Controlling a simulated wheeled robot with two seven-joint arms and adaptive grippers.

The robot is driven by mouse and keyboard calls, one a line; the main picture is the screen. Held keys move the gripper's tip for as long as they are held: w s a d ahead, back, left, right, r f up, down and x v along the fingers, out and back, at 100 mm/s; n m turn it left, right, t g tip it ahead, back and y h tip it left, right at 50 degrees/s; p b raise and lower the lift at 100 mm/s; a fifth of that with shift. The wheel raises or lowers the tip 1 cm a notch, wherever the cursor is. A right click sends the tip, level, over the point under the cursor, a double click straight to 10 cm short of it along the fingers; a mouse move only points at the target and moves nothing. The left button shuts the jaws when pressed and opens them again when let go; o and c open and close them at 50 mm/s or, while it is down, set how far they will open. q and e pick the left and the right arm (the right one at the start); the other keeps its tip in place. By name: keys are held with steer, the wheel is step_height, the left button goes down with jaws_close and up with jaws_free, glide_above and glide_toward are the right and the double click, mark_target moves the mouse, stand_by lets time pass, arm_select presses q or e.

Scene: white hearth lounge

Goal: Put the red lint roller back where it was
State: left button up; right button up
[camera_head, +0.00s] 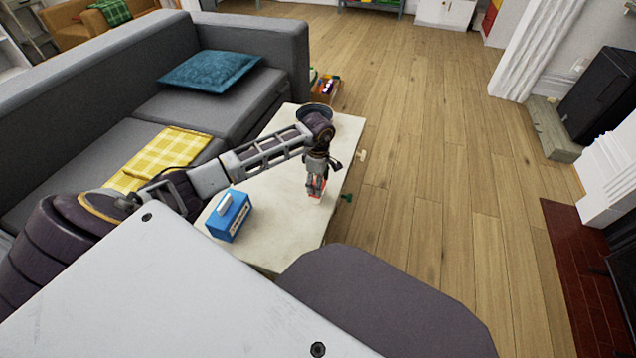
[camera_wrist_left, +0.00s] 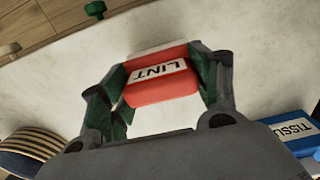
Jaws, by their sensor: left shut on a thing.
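The red lint roller (camera_wrist_left: 160,88) with a white LINT label sits between the two fingers of my left gripper in the left wrist view. My left gripper (camera_head: 316,190) is shut on it over the right part of the pale coffee table (camera_head: 272,190). In the head view only a small red part of the roller (camera_head: 317,183) shows below the gripper. I cannot tell whether the roller touches the table top. My right gripper is in neither view.
A blue tissue box (camera_head: 230,215) stands on the table's near left part. A striped round object (camera_wrist_left: 32,143) shows in the left wrist view. Green (camera_head: 346,198) and cream (camera_head: 362,155) knobs are by the table's right edge. A grey sofa (camera_head: 150,105) is left; wooden floor lies open right.

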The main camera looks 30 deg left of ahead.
arm_select(q)
steer(key=shift+f, duration=0.1)
stand_by(0.3)
steer(key=o, duration=1.1)
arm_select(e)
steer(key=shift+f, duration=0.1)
arm_select(q)
steer(key=shift+r, duration=0.55)
step_height(320, 180, up, 10)
steer(key=p, duration=0.3)
steer(key=shift+r, duration=0.6)
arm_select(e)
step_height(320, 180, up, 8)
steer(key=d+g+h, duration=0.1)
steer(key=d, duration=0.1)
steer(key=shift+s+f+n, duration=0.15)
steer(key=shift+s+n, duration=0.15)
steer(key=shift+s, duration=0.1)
